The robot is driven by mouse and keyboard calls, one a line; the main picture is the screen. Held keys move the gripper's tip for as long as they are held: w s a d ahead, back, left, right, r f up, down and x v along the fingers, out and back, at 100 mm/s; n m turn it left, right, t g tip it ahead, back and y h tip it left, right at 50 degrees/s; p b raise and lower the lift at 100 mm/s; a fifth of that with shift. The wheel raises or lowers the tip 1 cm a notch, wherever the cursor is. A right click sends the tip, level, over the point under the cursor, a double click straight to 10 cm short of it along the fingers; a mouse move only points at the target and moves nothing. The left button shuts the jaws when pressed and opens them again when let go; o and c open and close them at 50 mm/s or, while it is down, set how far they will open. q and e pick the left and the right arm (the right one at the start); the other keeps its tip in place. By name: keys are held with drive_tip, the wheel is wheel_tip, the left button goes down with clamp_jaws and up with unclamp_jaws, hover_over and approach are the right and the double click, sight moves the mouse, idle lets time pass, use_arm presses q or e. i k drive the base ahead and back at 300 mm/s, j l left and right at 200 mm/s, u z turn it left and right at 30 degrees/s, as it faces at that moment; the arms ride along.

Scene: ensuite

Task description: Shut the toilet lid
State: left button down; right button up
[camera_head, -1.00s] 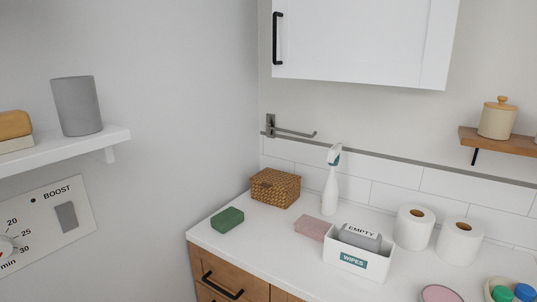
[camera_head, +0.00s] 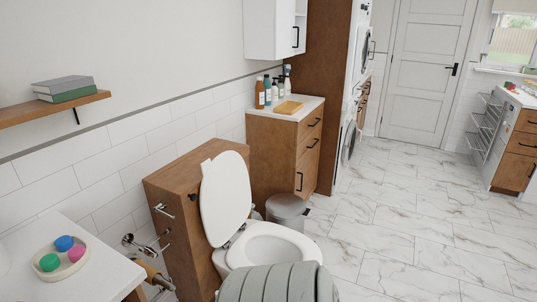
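The white toilet (camera_head: 305,246) stands left of the picture's middle, in front of a wooden cistern box (camera_head: 170,190). Its lid (camera_head: 225,197) is raised and leans back against the box. The seat ring lies down on the bowl, and the bowl's opening shows. Neither of my grippers is in view.
A grey ribbed object (camera_head: 268,284) at the bottom edge hides the front of the toilet. A grey pedal bin (camera_head: 287,212) stands just behind the toilet, by a wooden cabinet (camera_head: 275,155). A white counter (camera_head: 35,265) is at lower left. The marble floor (camera_head: 400,220) is clear to the right.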

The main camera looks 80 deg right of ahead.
sight(225, 196)
drive_tip(key=l+z, duration=0.1)
drive_tip(key=z, duration=2.2)
